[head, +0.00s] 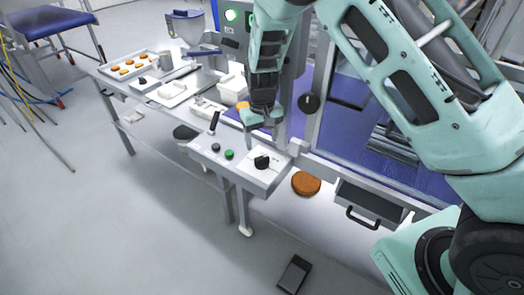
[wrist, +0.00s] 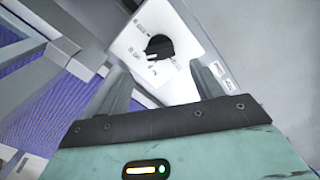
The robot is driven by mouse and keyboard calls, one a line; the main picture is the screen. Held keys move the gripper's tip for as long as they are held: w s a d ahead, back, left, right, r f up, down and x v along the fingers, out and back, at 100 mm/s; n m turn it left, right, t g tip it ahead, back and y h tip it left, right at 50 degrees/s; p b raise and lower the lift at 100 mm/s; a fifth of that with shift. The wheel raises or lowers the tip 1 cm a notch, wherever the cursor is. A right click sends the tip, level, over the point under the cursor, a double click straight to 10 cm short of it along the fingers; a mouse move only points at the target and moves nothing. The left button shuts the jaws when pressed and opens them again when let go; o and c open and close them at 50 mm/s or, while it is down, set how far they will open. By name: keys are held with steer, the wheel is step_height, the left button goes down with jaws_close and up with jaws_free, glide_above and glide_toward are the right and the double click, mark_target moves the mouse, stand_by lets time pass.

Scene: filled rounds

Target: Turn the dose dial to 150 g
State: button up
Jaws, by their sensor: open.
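The dose dial (head: 262,162) is a black knob on a pale plate at the right end of the grey control panel (head: 232,171). In the wrist view the dial (wrist: 160,46) sits on its white plate ahead of the fingers, with small dark marks around it too small to read. My gripper (head: 262,122) hangs above the panel, close to the dial. In the wrist view my gripper (wrist: 158,88) is open and empty, its two dark fingers apart, with the dial beyond them. I cannot tell which value the dial points to.
A green button (head: 229,155) and a black knob (head: 215,147) sit left of the dial. A black lever (head: 214,122) stands at the panel's back. A grey upright frame is behind my gripper. An orange-brown round (head: 306,183) lies to the right.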

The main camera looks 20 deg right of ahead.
mark_target(262, 157)
step_height(262, 157, down, 7)
steer(key=shift+f+p, duration=0.15)
steer(key=shift+p, duration=0.95)
steer(key=c, duration=1)
